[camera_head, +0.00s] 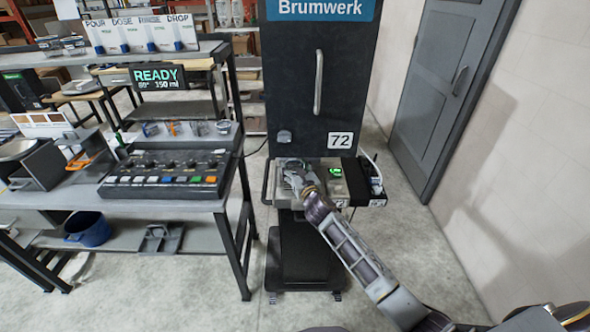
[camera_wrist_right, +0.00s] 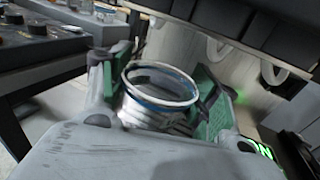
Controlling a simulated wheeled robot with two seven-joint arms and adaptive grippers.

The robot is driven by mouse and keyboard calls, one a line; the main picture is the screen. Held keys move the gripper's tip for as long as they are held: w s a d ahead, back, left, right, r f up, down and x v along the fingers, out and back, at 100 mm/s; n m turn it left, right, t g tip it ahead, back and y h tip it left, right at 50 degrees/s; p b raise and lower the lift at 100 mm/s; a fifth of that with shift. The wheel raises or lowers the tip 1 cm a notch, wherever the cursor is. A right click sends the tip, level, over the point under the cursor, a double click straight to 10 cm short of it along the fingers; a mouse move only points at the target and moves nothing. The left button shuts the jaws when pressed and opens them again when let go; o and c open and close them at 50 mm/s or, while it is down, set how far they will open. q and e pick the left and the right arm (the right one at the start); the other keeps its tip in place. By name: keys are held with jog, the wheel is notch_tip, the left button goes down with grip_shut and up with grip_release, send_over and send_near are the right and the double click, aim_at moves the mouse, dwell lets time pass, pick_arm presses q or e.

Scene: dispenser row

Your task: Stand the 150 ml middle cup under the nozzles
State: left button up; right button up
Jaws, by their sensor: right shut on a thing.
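My right gripper (camera_head: 297,174) is at the front of the black Brumwerk cabinet, over the left part of its low grey shelf. In the right wrist view its green-padded fingers (camera_wrist_right: 162,88) are shut on a cup (camera_wrist_right: 155,119) with a pale body and a blue band under its round rim. The cup looks open at the top and roughly upright. Its base is hidden, so I cannot tell whether it touches the shelf. Pale rings (camera_wrist_right: 219,47) hang under a dark overhang to the right of the cup; I cannot tell whether they are nozzles. My left gripper is out of view.
The Brumwerk cabinet (camera_head: 318,75) rises behind the gripper. A lit green button (camera_head: 336,172) and a black block (camera_head: 356,178) are to its right. On the left, a table holds a control panel (camera_head: 165,172), several small cups (camera_head: 198,128) and a READY 150 ml display (camera_head: 158,77).

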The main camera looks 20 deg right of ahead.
jog(key=shift+f, duration=0.45)
jog(key=shift+f+b, duration=0.45)
jog(key=shift+f, duration=0.1)
dwell(0.7)
jog(key=o, duration=0.9)
jog(key=shift+s, duration=0.1)
jog(key=shift+s+d+f, duration=0.1)
jog(key=shift+s+d, duration=0.1)
jog(key=shift+s, duration=2.3)
jog(key=shift+s+d, duration=0.2)
jog(key=shift+s, duration=3.2)
